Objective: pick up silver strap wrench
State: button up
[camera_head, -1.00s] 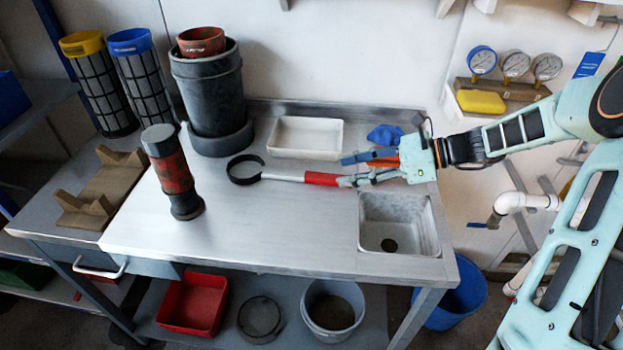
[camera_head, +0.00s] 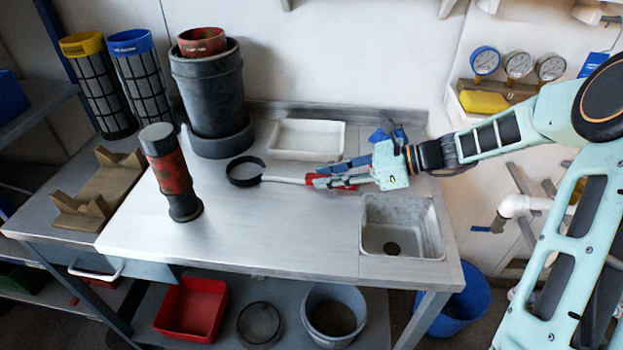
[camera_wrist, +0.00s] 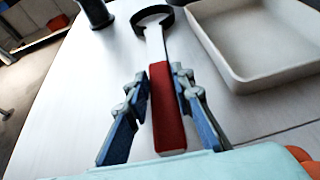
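The silver strap wrench (camera_head: 290,180) lies on the steel worktop, with a dark loop at its left end, a silver shaft and a red handle at its right end. In the wrist view the wrench's red handle (camera_wrist: 166,110) runs between the two blue fingers of my gripper (camera_wrist: 165,125), with the loop farther ahead. My gripper (camera_head: 335,174) is open around the handle. A small gap shows on the left side of the handle; the right finger is close to it. In the head view the fingers hide part of the handle.
A white tray (camera_head: 306,137) stands behind the wrench, and a sink (camera_head: 402,226) is at the right. A red and black cylinder (camera_head: 171,173) stands at the left. A large dark canister (camera_head: 211,95) is behind it. The worktop's front middle is clear.

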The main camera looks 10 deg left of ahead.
grip_shut()
jog(key=shift+r, duration=0.15)
